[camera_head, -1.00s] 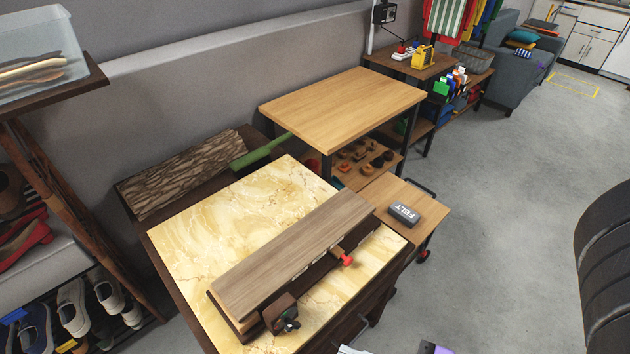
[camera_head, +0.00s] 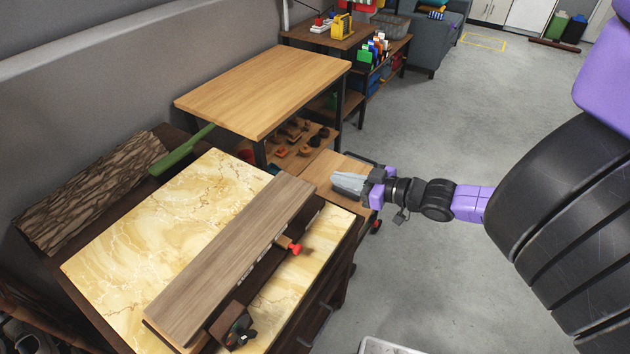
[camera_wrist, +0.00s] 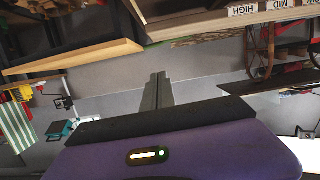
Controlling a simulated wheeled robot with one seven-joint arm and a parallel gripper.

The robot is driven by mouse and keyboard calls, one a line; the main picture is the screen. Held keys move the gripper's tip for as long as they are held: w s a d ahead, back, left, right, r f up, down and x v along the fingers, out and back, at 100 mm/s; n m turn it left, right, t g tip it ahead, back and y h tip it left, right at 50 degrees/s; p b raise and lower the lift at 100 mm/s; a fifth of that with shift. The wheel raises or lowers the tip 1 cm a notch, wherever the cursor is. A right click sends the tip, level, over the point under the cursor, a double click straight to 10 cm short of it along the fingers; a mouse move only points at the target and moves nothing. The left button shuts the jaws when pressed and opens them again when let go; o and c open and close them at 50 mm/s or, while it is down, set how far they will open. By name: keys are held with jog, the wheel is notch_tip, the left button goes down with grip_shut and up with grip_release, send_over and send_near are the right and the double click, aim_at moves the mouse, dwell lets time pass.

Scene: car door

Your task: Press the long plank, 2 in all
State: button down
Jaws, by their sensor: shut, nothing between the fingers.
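The long plank (camera_head: 235,258) is a flat grey-brown board. It lies along a darker wooden base on a yellow marble-patterned bench top (camera_head: 135,252). Small pale labels line its near long side. A red knob (camera_head: 296,249) sticks out beside that side, and a block with a dark knob (camera_head: 238,330) sits at the near end. My gripper (camera_head: 349,184) is shut and empty, to the right of the plank's far end and apart from it. In the wrist view my closed fingers (camera_wrist: 157,90) point ahead, with a wooden edge bearing HIGH and MID labels (camera_wrist: 255,10) above.
A bark-covered log (camera_head: 90,190) and a green-handled tool (camera_head: 182,150) lie behind the bench top. A light wooden table (camera_head: 265,90) and a low wooden shelf (camera_head: 325,172) stand beyond. Open grey floor (camera_head: 430,120) lies to the right.

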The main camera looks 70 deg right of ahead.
dwell(0.4)
jog(key=p, duration=0.1)
send_over(310, 187)
jog(key=shift+s+a+f, duration=0.1)
jog(key=shift+s+f, duration=0.15)
jog(key=shift+f, duration=0.3)
jog(key=shift+s+a+f, duration=0.1)
jog(key=shift+s+f, duration=0.1)
jog(key=shift+f, duration=0.35)
jog(key=f, duration=0.3)
jog(key=shift+w+d, duration=0.15)
jog(key=shift+w, duration=0.2)
jog(key=shift+f, duration=0.7)
